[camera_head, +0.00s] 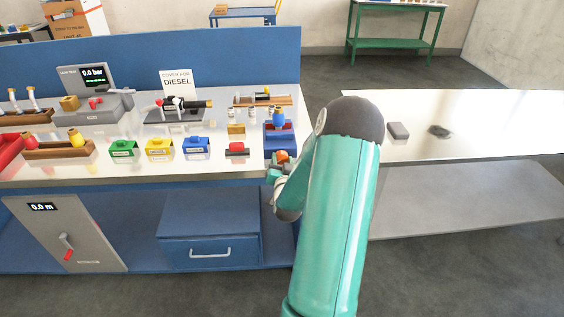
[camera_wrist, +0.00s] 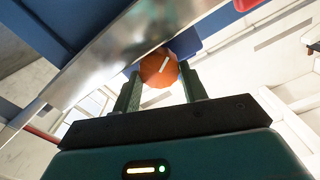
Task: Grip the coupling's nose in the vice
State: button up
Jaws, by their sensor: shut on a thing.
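A blue vice (camera_head: 271,146) stands at the right end of the bench in the head view. A coupling (camera_head: 279,114), yellow below and blue on top, stands upright at the vice's jaws; whether they touch its nose is too small to tell. My gripper (camera_head: 276,167) is at the front of the vice, partly hidden by my arm. It is shut on an orange round knob (camera_head: 282,156) with a white stripe. In the wrist view the knob (camera_wrist: 160,66) sits between the two fingers of my gripper (camera_wrist: 160,76), with a blue part (camera_wrist: 186,43) behind it.
A wooden rack (camera_head: 60,149) and a grey gauge unit (camera_head: 97,105) are farther left. A pale table (camera_head: 470,125) is at right across a gap.

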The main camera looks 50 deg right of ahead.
jog(key=shift+m, duration=0.6)
jog(key=o, duration=1)
jog(key=shift+c, duration=0.2)
